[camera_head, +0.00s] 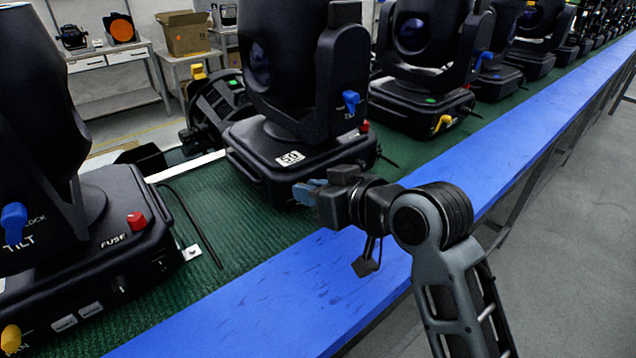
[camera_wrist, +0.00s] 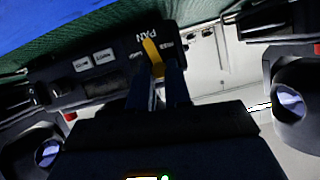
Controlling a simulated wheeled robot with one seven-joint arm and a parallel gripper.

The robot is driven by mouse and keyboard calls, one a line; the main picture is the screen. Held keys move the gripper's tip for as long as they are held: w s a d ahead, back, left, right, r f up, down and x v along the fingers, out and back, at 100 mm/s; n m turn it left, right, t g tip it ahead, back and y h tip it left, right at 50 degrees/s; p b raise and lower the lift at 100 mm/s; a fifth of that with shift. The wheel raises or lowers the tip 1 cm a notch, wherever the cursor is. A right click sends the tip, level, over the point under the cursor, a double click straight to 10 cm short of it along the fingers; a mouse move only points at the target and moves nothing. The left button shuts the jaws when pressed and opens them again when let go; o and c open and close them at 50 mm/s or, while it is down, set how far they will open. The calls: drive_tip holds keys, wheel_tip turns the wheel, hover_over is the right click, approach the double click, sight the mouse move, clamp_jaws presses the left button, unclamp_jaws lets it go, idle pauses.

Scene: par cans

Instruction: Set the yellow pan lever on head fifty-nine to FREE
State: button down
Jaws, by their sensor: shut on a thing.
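The moving head with a white number label (camera_head: 290,158), which looks like 59, stands on the green mat. My gripper (camera_head: 308,191) is at the front of its black base (camera_head: 255,165). In the wrist view, the yellow pan lever (camera_wrist: 151,50) sticks out between the two blue fingers of my gripper (camera_wrist: 158,78), beside a white PAN marking (camera_wrist: 142,42). The fingers are shut on the lever. In the head view the lever is hidden behind my gripper. Its lock or free markings cannot be read.
A blue tilt lever (camera_head: 351,101) and a red fuse knob (camera_head: 364,126) sit on the same head. Another head (camera_head: 75,235) stands close at left, and more heads (camera_head: 425,60) line the bench to the right. The blue bench edge (camera_head: 270,310) in front is clear.

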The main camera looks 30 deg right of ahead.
drive_tip(key=shift+s+a+f+n+h, duration=0.15)
drive_tip(key=shift+a+n+h, duration=0.25)
drive_tip(key=shift+n, duration=0.25)
drive_tip(key=shift+a+f+n+h, duration=0.1)
drive_tip(key=shift+a+n+h, duration=0.2)
drive_tip(key=shift+n+h, duration=0.3)
drive_tip(key=c, duration=1.1)
unclamp_jaws()
drive_tip(key=shift+o, duration=0.2)
drive_tip(key=v, duration=0.7)
drive_tip(key=shift+s, duration=0.4)
